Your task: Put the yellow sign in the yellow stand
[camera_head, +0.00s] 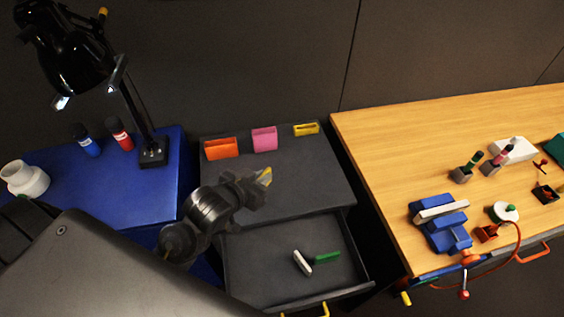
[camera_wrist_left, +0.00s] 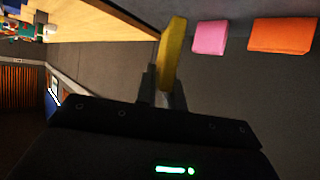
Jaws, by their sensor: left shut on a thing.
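My left gripper (camera_head: 258,186) is shut on the yellow sign (camera_head: 265,176) and holds it above the dark cabinet top. In the left wrist view the sign (camera_wrist_left: 172,55) sticks up from between the fingers (camera_wrist_left: 161,92) as a narrow yellow strip. The yellow stand (camera_head: 306,129) is a small slotted holder at the back right of the cabinet top, beyond the gripper and apart from the sign. I cannot make out the stand separately in the wrist view; the sign may hide it. My right gripper is not in view.
A pink holder (camera_head: 264,139) and an orange holder (camera_head: 221,148) stand left of the yellow stand. Below, an open drawer (camera_head: 240,270) holds a white-and-green item (camera_head: 303,262). A black lamp (camera_head: 152,150) stands at left. A wooden table (camera_head: 380,140) is at right.

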